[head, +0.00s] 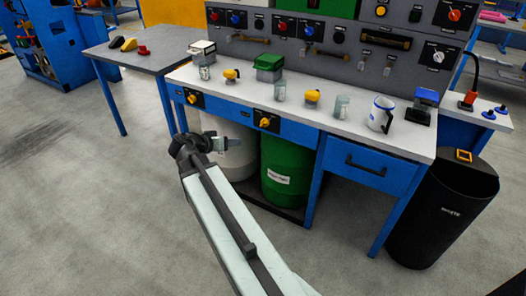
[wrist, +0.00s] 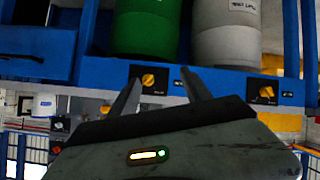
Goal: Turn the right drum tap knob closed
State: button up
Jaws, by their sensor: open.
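The right drum tap knob (head: 264,122) is yellow on a black plate, on the blue front rail under the bench, above the green drum (head: 286,170). My gripper (head: 226,141) is open and empty, in front of the white drum (head: 237,155), lower and left of this knob. The wrist view is upside down; there the same knob (wrist: 148,81) shows between my open fingers (wrist: 160,80), beyond the tips and not touched. The left tap knob (head: 192,98) also shows in the wrist view (wrist: 266,91). The exact turn of either knob is too small to tell.
The bench top (head: 215,90) carries jars, yellow-capped items and a mug (head: 381,113). A drawer (head: 366,166) is right of the green drum. A black waste bin (head: 440,215) stands at the right. The floor in front is clear.

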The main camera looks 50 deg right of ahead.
aim_at(262, 125)
jog(key=d+f+m+h+b, duration=0.1)
jog(key=d+h+b, duration=0.1)
jog(key=d+b, duration=0.2)
jog(key=w+d+f+m+t+h+b, duration=0.1)
jog(key=d+b, duration=0.3)
jog(key=d, duration=0.5)
jog(key=d+f+m+h+b, duration=0.1)
jog(key=d+h+b, duration=0.2)
jog(key=d, duration=0.4)
jog(key=shift+w+d+f+m+t+b, duration=0.2)
jog(key=shift+w+f+m+t+b, duration=0.15)
jog(key=shift+b, duration=0.2)
jog(key=shift+w, duration=0.1)
grip_shut()
